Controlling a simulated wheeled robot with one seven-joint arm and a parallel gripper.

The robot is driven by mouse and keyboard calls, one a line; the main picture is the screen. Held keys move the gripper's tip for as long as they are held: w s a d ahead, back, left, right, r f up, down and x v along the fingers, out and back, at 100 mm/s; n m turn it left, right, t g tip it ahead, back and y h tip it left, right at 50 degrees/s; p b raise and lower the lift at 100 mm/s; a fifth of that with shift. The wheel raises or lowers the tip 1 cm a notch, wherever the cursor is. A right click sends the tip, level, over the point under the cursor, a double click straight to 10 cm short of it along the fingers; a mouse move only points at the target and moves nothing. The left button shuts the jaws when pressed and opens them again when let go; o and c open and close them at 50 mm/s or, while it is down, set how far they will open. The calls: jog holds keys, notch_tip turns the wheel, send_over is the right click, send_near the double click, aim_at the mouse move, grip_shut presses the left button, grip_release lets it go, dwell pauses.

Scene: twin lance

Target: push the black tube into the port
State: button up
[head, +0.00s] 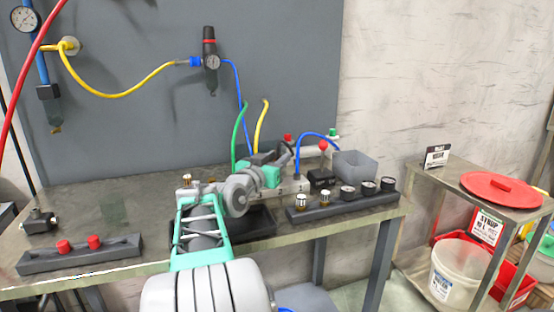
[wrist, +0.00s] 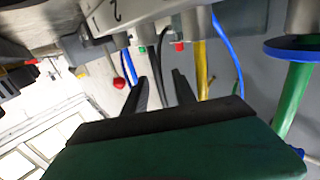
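My gripper (head: 283,160) is at the grey manifold (head: 295,187) on the bench in the head view. In the wrist view my gripper's two dark fingers (wrist: 166,80) are apart. The thin black tube (wrist: 159,60) shows in the gap between them, running up the picture toward the manifold's fittings. I see no finger touching it, and its depth relative to the fingertips is unclear. In the head view a short curve of the black tube (head: 291,148) shows beside my gripper. I cannot tell which fitting is its port or whether the tube's end touches one.
Blue (wrist: 226,45), yellow (wrist: 201,70) and green (wrist: 292,100) tubes run close to my fingers. A grey open bin (head: 355,165) and a dark rack of fittings (head: 340,207) stand right of the manifold. Another rack with red caps (head: 80,252) is at left.

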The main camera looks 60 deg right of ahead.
jog(key=shift+f, duration=0.1)
jog(key=a, duration=0.7)
jog(key=shift+a, duration=0.4)
